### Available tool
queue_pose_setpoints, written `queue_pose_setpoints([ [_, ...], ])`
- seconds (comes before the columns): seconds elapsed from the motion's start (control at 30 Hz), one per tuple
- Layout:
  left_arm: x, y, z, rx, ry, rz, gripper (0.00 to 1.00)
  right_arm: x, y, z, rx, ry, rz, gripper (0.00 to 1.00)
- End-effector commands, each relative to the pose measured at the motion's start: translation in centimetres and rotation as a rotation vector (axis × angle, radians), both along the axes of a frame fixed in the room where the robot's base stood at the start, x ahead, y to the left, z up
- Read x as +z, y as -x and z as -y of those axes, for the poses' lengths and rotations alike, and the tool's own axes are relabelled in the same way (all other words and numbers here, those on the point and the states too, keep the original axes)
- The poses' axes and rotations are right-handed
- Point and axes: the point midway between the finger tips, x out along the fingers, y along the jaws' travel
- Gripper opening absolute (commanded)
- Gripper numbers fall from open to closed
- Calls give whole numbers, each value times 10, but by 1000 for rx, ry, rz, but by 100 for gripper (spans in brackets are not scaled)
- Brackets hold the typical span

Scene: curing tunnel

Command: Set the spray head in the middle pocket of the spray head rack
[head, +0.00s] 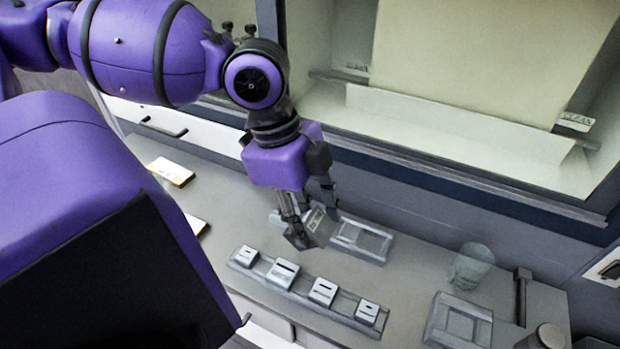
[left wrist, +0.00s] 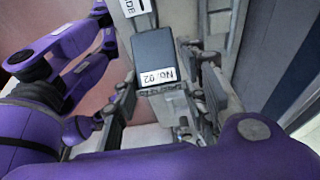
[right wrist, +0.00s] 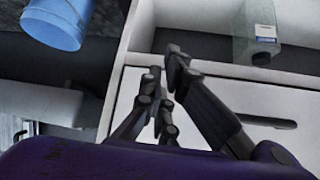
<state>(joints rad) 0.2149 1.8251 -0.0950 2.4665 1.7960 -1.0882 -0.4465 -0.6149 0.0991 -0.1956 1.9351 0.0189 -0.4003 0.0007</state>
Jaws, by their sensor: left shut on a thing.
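My left gripper (head: 316,222) is shut on the spray head, a dark grey block (left wrist: 155,60) with a white label reading "No.02". In the left wrist view its fingers lie on either side of the block. In the head view the block (head: 313,219) is partly hidden by the fingers, above the bench, behind a long grey rack (head: 296,292). This rack carries several pale slotted blocks in a row. A grey tray with recesses (head: 362,240) lies just right of the gripper. I cannot tell which holder is the spray head rack. My right gripper (right wrist: 164,68) looks shut and empty.
A clear cup (head: 470,266) and another recessed grey tray (head: 458,322) stand at the right of the bench. A dark upright post (head: 522,296) is beside them. A raised window ledge (head: 450,130) runs behind. A blue bucket (right wrist: 58,22) shows in the right wrist view.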

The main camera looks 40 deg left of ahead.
Motion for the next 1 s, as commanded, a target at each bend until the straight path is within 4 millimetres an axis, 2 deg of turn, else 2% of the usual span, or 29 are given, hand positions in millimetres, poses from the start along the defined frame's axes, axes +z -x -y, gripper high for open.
queue_pose_setpoints([
  [1.0, -1, 2, 3, -5, 36, 5, 0, 3, -5, -2, -4, -4, 9, 0],
])
